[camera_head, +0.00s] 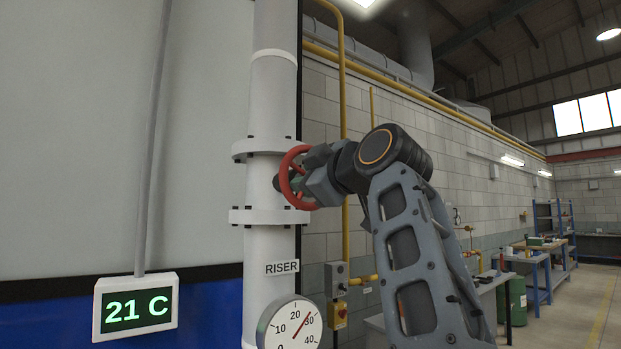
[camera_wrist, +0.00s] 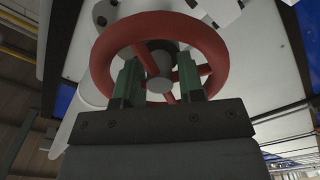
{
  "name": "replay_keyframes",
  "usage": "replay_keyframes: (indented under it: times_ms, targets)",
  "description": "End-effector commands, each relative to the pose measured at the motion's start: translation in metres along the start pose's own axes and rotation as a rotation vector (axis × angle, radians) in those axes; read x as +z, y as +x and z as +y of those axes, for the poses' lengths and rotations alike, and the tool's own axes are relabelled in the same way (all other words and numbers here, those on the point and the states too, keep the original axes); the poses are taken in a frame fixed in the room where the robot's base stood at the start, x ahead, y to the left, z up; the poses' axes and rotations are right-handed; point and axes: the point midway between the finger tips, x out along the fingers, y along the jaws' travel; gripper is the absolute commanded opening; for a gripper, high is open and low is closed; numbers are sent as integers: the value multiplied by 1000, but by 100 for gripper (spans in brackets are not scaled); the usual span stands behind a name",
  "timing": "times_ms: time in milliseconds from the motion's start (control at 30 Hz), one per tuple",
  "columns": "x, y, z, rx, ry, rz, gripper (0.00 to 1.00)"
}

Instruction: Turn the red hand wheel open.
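The red hand wheel (camera_head: 287,163) is mounted on the white riser pipe (camera_head: 270,100), between two bolted flanges. My gripper (camera_head: 303,181) is at the wheel from the right, and its body hides part of the rim. In the wrist view the red hand wheel (camera_wrist: 160,24) fills the upper middle, with a grey hub (camera_wrist: 160,84) and red spokes. The two green fingers of my gripper (camera_wrist: 160,68) stand wide apart inside the rim, one on each side of the hub. Gaps show between the fingers and the hub. I cannot tell whether a finger touches a spoke.
A dial gauge (camera_head: 291,325) sits low on the pipe below the RISER label (camera_head: 282,268). A display reading 21 C (camera_head: 136,307) is at lower left. A yellow pipe (camera_head: 343,120) runs down the block wall behind. Workbenches (camera_head: 535,255) stand far right, with clear floor beside them.

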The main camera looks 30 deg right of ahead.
Motion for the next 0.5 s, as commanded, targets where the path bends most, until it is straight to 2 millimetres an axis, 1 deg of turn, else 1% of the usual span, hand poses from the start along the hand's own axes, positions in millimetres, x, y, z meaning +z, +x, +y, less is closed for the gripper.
replay_keyframes:
  times_ms: [167,267,500]
  targets:
    - [1,-10,0,3,-1,-1,36]
    - [2,-24,0,6,-1,-3,36]
    - [2,-70,1,8,-1,-6,36]
